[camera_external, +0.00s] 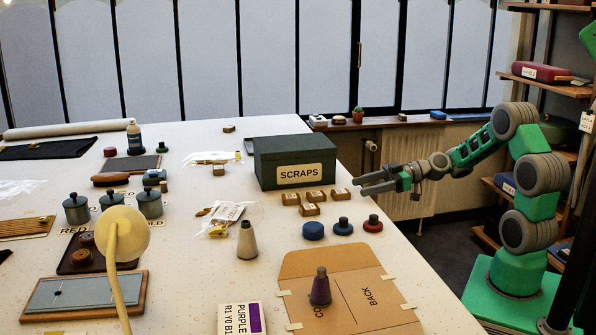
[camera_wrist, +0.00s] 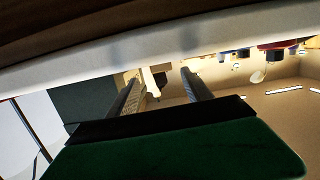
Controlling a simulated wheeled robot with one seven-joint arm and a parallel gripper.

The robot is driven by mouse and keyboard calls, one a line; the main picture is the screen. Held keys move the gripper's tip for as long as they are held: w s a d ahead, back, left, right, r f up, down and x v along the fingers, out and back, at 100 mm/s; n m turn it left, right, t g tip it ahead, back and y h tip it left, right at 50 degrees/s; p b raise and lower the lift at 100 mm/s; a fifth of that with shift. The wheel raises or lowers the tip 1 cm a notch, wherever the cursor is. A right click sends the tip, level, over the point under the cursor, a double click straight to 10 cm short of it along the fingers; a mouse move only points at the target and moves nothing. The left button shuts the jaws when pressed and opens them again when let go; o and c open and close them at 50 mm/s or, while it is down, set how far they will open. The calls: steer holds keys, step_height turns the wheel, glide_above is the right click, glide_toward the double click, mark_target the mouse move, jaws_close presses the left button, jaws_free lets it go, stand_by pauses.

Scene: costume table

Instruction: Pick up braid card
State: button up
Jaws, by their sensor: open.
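I cannot tell for certain which thing is the braid card. A clear bag with a printed card (camera_external: 228,212) lies mid-table, with small gold-coloured pieces (camera_external: 203,211) at its left. Several small tan labelled blocks (camera_external: 312,196) sit in front of the scraps box. My gripper (camera_external: 362,184) is open and empty at the table's right edge, just right of those blocks, pointing left. In the wrist view its two dark fingers stand apart (camera_wrist: 160,82), with nothing clearly between them.
Further forward, a grey-purple cone (camera_external: 320,290) stands on a brown pattern board (camera_external: 372,300). A pale cone (camera_external: 247,242) stands left.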

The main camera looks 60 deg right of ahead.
mark_target(345, 191)
steer(key=shift+w+a+f, duration=0.15)
steer(key=shift+a+f, duration=0.05)
steer(key=x, duration=0.2)
steer(key=p+x, duration=0.1)
steer(key=x, duration=0.4)
steer(key=shift+w+a+r, duration=0.15)
steer(key=shift+a+r, duration=0.05)
steer(key=shift+a, duration=0.1)
steer(key=shift+c, duration=0.5)
jaws_close()
